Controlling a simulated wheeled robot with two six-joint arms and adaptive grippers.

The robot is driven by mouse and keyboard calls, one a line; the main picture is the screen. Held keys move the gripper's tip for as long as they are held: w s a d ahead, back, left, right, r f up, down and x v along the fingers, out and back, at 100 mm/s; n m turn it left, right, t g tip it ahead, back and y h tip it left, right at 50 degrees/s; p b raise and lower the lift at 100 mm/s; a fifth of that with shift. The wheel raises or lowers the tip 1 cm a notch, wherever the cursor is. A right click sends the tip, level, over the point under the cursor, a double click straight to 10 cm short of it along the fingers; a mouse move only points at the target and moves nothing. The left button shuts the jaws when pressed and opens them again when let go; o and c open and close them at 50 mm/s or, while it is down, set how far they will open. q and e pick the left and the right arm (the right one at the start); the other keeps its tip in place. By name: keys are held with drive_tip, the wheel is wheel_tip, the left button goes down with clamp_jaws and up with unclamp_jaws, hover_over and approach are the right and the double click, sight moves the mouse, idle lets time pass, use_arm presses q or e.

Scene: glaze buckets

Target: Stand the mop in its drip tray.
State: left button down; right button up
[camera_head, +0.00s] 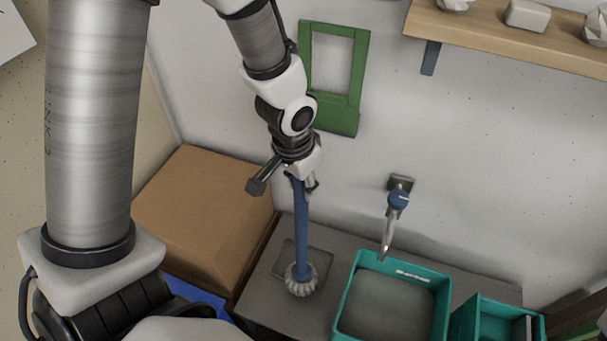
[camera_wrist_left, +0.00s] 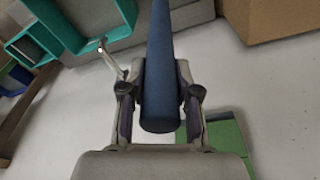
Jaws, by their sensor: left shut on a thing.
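The mop has a blue handle (camera_head: 301,225) and a pale stringy head (camera_head: 301,281); it is close to upright, head down. My left gripper (camera_head: 304,184) is shut on the upper end of the handle. In the left wrist view the handle (camera_wrist_left: 161,70) runs between the two fingers of my left gripper (camera_wrist_left: 160,105). A dark flat square, which looks like the drip tray (camera_head: 283,258), lies on the grey counter. The mop head overlaps its near right edge in the head view; I cannot tell whether they touch. My right gripper is not in view.
A large brown box (camera_head: 205,215) stands left of the counter (camera_head: 330,255). A teal basin (camera_head: 343,302) is close to the right of the mop head, below a wall tap (camera_head: 388,225). A second teal container (camera_head: 490,325) is further right. A green frame (camera_head: 350,85) hangs behind my arm.

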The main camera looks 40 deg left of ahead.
use_arm(q)
drive_tip(key=w+a+f+b, duration=0.1)
drive_tip(key=w+a+f, duration=0.3)
drive_tip(key=w, duration=0.2)
drive_tip(key=shift+w+b, duration=0.2)
drive_tip(key=shift+b, duration=0.15)
drive_tip(key=shift+f, duration=0.1)
drive_tip(key=shift+f, duration=0.15)
drive_tip(key=c, duration=0.8)
unclamp_jaws()
drive_tip(key=shift+c, duration=0.2)
